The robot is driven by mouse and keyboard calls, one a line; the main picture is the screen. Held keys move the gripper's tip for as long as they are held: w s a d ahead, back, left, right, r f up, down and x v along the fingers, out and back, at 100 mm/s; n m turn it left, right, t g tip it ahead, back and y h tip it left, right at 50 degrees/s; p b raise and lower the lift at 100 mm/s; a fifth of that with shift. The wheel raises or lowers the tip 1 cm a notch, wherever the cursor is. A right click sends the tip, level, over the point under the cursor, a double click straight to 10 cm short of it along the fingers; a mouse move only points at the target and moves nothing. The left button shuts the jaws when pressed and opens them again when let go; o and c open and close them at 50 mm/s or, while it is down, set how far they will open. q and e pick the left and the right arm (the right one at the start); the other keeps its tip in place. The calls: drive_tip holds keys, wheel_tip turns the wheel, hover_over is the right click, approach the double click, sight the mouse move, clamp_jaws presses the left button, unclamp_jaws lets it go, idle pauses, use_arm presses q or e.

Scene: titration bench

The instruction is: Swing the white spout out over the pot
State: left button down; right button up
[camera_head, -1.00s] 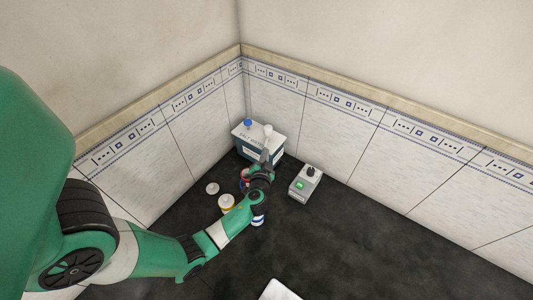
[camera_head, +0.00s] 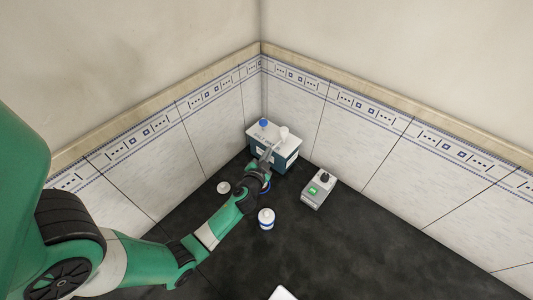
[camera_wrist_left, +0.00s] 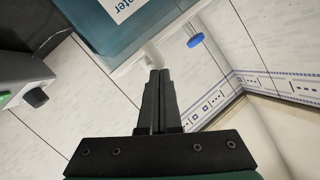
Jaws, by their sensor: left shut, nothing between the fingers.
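The salt-water tank (camera_head: 262,153) has a white top and dark teal sides and stands in the corner. The white spout (camera_head: 284,132) rises from its top; a pale part beside my fingertips in the wrist view (camera_wrist_left: 149,54) looks like it. My left gripper (camera_head: 268,152) is shut and empty, its fingertips close to the spout. I cannot tell whether they touch it. In the wrist view the closed fingers (camera_wrist_left: 159,73) point at the tank's top edge. A white pot with a blue band (camera_head: 266,219) stands on the dark bench, in front of my left forearm. My right gripper is out of view.
A grey box with a green display and black knob (camera_head: 318,190) stands right of the tank. Tiled walls close in behind; the right-hand bench is clear.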

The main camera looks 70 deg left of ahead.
use_arm(q)
drive_tip(key=s+d+r+p, duration=0.2)
drive_tip(key=s+d+r, duration=0.3)
drive_tip(key=d, duration=0.3)
drive_tip(key=shift+s+r, duration=0.2)
drive_tip(key=shift+s, duration=0.55)
